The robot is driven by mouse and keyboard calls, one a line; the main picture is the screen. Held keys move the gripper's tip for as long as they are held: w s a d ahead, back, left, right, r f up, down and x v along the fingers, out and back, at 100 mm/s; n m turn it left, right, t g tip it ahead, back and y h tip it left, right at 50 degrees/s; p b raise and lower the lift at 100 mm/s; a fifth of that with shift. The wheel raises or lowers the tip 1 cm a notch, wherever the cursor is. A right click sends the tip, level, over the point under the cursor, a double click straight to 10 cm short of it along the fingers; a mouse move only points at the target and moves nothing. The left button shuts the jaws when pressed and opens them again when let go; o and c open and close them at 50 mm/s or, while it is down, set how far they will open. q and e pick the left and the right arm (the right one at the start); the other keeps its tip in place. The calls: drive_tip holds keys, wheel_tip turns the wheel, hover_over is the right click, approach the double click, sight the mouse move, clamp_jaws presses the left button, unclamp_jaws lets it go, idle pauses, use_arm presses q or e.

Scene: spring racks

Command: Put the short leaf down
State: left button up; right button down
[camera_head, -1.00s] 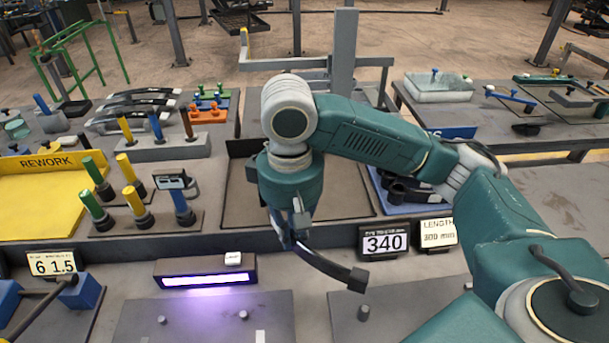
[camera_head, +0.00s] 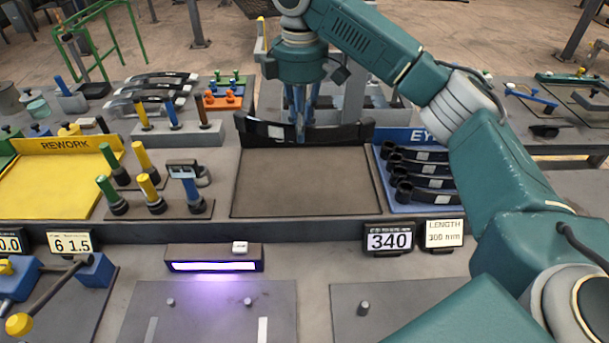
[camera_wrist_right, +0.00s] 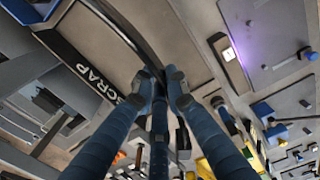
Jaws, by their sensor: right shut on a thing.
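The short leaf (camera_head: 345,132) is a dark, slightly curved strip with a thick end. My right gripper (camera_head: 300,137) points down and is shut on its middle. The leaf lies crosswise at the back edge of the scrap tray (camera_head: 305,190), a dark flat tray with an empty floor. I cannot tell whether the leaf touches the tray. In the right wrist view, the leaf (camera_wrist_right: 133,40) runs between the fingertips (camera_wrist_right: 164,78), beside the SCRAP sign (camera_wrist_right: 88,68). My left gripper is not in view.
Left of the scrap tray is a stand with coloured upright pins (camera_head: 150,190), then the yellow REWORK tray (camera_head: 50,190). Right of it, a blue tray (camera_head: 392,206) marked EYE holds several dark leaves. A 340 display (camera_head: 389,241) stands in front.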

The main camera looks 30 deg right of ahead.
wheel_tip(320, 180, up, 2)
drive_tip(key=w+d+n, duration=0.1)
drive_tip(key=w+d, duration=0.1)
drive_tip(key=p, duration=0.3)
hover_over(305, 190)
drive_tip(key=shift+n, duration=0.3)
drive_tip(key=f, duration=1.5)
drive_tip(key=shift+w+f, duration=0.1)
drive_tip(key=shift+w, duration=0.1)
wheel_tip(305, 190, down, 4)
drive_tip(key=shift+r+p, duration=0.15)
drive_tip(key=shift+p, duration=0.45)
drive_tip(key=shift+f, duration=0.45)
drive_tip(key=c, duration=2.1)
unclamp_jaws()
drive_tip(key=shift+s+f, duration=0.1)
drive_tip(key=shift+f, duration=0.1)
drive_tip(key=o, duration=0.3)
